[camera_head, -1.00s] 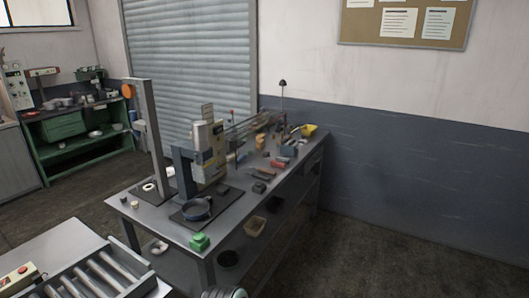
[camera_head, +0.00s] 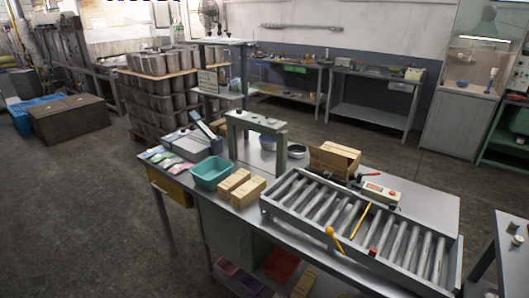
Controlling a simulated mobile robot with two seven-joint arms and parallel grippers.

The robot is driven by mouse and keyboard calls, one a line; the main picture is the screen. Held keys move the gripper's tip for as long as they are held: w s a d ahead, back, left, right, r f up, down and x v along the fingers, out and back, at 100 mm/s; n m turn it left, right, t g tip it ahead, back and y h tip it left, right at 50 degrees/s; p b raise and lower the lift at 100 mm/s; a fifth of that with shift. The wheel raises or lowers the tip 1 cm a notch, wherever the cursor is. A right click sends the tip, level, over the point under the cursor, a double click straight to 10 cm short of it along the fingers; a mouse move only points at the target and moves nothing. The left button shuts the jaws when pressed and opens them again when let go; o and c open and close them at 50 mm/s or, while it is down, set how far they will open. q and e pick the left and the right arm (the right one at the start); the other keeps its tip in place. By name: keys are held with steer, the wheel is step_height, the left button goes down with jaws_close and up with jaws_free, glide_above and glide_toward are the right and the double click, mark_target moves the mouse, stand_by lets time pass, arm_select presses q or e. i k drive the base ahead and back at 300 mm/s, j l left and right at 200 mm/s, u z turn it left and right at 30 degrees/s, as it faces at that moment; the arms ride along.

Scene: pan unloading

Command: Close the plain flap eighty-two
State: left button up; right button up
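A brown cardboard box (camera_head: 328,163) stands on the metal workbench (camera_head: 222,208), behind the left end of the roller conveyor. One of its flaps appears raised; it is too small to tell how the others stand. No number or label reading eighty-two is legible on it. Neither of my grippers shows in this view.
The roller conveyor (camera_head: 284,214) fills the bench's right half, with yellow-handled tools on it. A grey control box with a red button (camera_head: 381,194) sits beside the cardboard box. A teal bin (camera_head: 211,172) and small cartons (camera_head: 248,191) stand left. The floor at front left is clear.

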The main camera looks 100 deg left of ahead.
mark_target(334, 158)
steer(key=u, duration=1.85)
